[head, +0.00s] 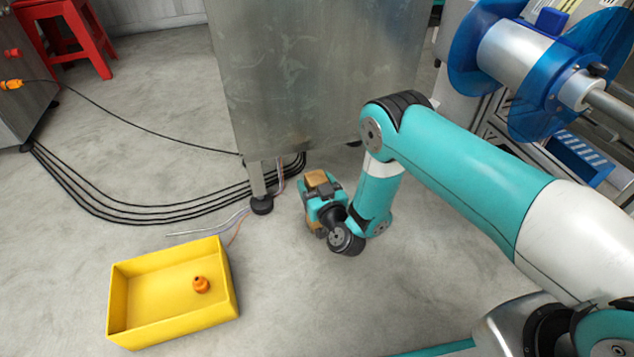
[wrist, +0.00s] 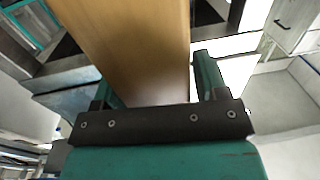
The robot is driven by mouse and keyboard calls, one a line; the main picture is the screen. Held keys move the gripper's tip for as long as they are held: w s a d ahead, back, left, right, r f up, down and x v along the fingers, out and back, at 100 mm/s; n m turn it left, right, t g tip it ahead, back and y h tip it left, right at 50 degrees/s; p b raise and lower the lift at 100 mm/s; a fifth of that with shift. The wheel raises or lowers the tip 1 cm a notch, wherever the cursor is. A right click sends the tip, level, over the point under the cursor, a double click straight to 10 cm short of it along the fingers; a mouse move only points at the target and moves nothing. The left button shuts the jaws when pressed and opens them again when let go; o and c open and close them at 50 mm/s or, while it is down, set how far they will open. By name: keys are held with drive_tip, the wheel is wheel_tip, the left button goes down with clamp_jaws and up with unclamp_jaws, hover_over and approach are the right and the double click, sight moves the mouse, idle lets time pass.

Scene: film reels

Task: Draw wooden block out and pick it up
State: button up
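The wooden block (wrist: 135,45) is a plain tan piece that fills most of the space between my fingers in the wrist view. My gripper (wrist: 160,75) has its right finger along the block's right edge. Its left finger is mostly hidden behind the block, and the fingers appear closed on it. In the head view my gripper (head: 322,203) is low beside the grey metal cabinet, with tan parts of the block (head: 316,179) showing around it. Whether the block touches the floor or something under the cabinet cannot be told.
A grey metal cabinet (head: 310,80) stands on a black foot beside my gripper. Black cables and thin wires cross the floor left of it. A yellow bin (head: 150,295) holds a small orange piece (head: 201,285). A red stool (head: 70,35) is far left. Floor in front is clear.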

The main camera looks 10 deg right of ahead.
drive_tip(key=shift+o, duration=1.1)
drive_tip(key=shift+s+r+p, duration=0.1)
drive_tip(key=shift+s+p, duration=0.05)
drive_tip(key=shift+p, duration=0.15)
drive_tip(key=p+v, duration=1.7)
drive_tip(key=p, duration=0.2)
